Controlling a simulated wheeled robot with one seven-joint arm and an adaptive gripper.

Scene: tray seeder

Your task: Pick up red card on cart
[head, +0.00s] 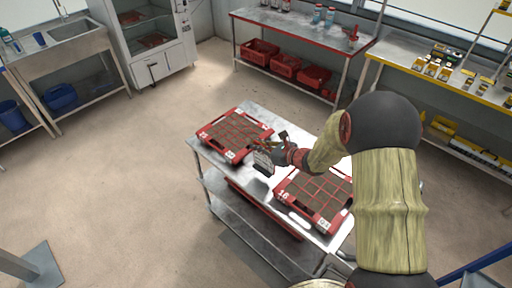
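The metal cart (222,206) stands in the middle of the room. Two red trays with brown cells lie on its top: one at the far left (207,136) and one at the near right (285,187). A small upright rack with a dark base (264,169) stands between them. My gripper (268,143) is over the cart top, just above and behind this rack, close to the far tray's right edge. Its fingers are small and blend with the background, so I cannot tell whether they are open or shut. I cannot make out a separate red card; the gripper may hide it.
A red-edged bench (300,22) with red crates (260,52) below stands at the back. A yellow-edged bench (405,62) is at the right. A sink (75,32) and a white cabinet (165,61) are at the left. The floor left of the cart is clear.

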